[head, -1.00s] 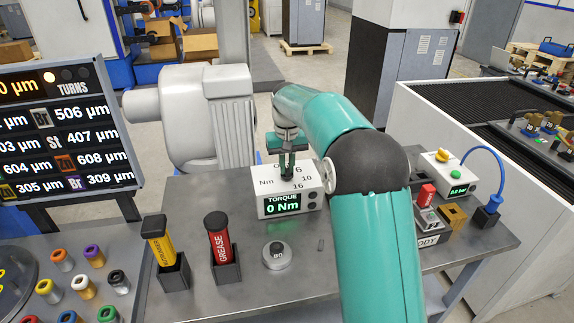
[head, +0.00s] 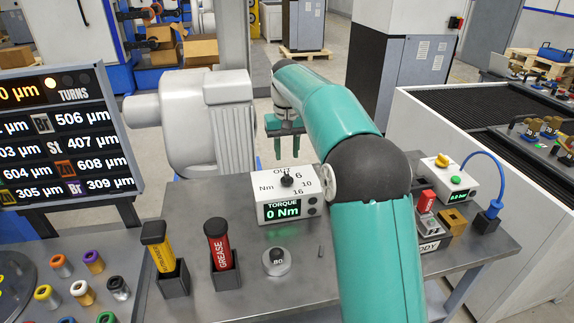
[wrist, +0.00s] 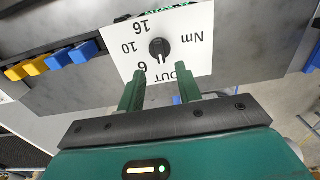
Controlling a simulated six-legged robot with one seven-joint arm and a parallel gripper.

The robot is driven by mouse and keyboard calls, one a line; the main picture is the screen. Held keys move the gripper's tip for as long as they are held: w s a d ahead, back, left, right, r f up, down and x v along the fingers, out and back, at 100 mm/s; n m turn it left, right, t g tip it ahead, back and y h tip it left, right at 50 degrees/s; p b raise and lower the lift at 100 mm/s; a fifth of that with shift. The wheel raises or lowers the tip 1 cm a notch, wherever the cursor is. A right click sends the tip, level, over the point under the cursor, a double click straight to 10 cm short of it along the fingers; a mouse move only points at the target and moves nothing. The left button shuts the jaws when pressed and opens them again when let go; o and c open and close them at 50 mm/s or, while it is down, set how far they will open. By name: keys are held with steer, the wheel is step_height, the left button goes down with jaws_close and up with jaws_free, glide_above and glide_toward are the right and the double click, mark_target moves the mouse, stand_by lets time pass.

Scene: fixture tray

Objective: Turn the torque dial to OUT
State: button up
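The torque box (head: 268,209) is a white block on the grey bench, and its display reads TORQUE 0 Nm. Its black dial (head: 287,180) stands on the top face among the marks OUT, 6, 10, 16 and Nm. The dial's pointer looks turned to the OUT side; its exact aim is hard to tell. The dial (wrist: 159,48) shows upside down in the wrist view, beyond my fingertips. My gripper (head: 287,157) is open and empty, above and behind the box, clear of the dial. Its two fingers (wrist: 160,86) stand apart in the wrist view.
A yellow tube (head: 160,250) and a red grease tube (head: 218,245) stand in black holders in front left. A round grey piece (head: 277,260) sits in front of the box. A white box with a green button (head: 455,180) stands right. A readings board (head: 60,130) is left.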

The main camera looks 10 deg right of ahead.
step_height(320, 180, up, 7)
steer(key=shift+s+f, duration=0.1)
steer(key=shift+f, duration=0.05)
stand_by(0.4)
